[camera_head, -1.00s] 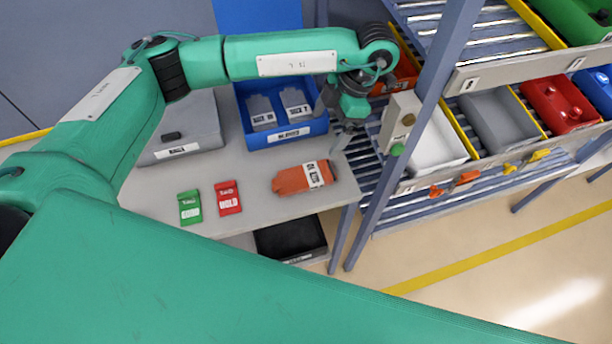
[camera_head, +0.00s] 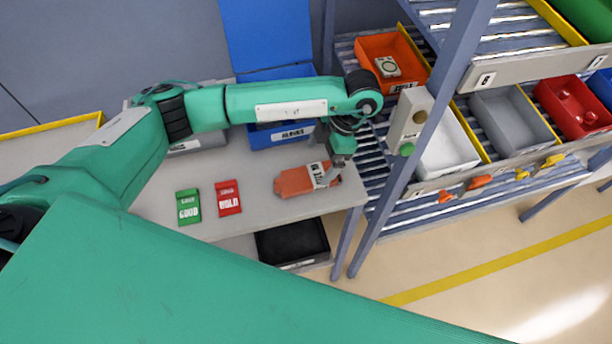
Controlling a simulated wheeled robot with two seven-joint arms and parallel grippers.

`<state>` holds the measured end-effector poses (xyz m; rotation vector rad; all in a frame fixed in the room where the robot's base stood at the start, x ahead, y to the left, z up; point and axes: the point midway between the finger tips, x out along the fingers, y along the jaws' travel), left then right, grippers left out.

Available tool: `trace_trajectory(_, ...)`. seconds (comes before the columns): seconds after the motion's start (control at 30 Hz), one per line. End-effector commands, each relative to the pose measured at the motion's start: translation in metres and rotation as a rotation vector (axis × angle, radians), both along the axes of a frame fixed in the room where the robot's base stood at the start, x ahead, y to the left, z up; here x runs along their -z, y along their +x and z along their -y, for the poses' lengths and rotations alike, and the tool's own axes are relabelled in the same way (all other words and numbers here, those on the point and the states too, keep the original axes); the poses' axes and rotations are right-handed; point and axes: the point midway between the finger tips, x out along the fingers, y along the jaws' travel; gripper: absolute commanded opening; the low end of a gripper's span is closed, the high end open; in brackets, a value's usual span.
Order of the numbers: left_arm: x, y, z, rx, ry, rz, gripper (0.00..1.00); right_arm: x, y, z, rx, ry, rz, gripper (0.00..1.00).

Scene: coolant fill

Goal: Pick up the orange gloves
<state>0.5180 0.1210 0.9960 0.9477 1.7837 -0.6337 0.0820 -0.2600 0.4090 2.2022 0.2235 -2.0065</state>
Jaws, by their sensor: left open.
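The orange gloves (camera_head: 295,181) lie as a flat bundle with a white label near the right end of the grey table. My left gripper (camera_head: 336,172) points down at the right end of the gloves, overlapping their edge in the view. It is open. Whether its fingers touch the gloves, or stand on either side of them, I cannot tell. My right gripper is not in view.
A green card (camera_head: 188,206) and a red card (camera_head: 228,197) lie left of the gloves. A blue bin (camera_head: 283,135) stands behind, partly hidden by my arm. A rack post (camera_head: 425,125) and a pale box (camera_head: 408,120) stand close on the right. A black bin (camera_head: 292,243) sits below.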

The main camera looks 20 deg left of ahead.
Motion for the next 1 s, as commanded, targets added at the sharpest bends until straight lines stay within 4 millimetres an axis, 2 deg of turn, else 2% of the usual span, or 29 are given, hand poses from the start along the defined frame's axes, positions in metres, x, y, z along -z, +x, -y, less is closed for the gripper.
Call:
trace_trajectory(0.1,0.010,-0.003,-0.004,-0.002,0.000,-0.002,0.93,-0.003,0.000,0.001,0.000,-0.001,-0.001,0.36)
trace_trajectory(0.27,0.015,-0.004,-0.006,-0.001,0.000,0.000,0.93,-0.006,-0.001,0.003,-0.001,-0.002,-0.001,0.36)
trace_trajectory(0.37,0.021,-0.006,-0.010,-0.002,0.000,-0.003,0.93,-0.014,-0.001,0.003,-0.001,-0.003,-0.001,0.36)
trace_trajectory(0.53,0.038,-0.012,-0.021,-0.002,0.002,-0.003,0.93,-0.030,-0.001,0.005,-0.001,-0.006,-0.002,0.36)
trace_trajectory(0.7,0.058,-0.015,-0.025,-0.002,-0.001,-0.001,0.93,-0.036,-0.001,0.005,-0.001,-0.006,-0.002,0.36)
trace_trajectory(0.97,0.062,-0.015,-0.026,0.000,-0.001,0.001,0.93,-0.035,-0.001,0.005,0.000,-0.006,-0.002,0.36)
trace_trajectory(1.0,0.062,-0.015,-0.026,-0.001,-0.001,0.001,0.85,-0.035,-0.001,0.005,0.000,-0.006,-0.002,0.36)
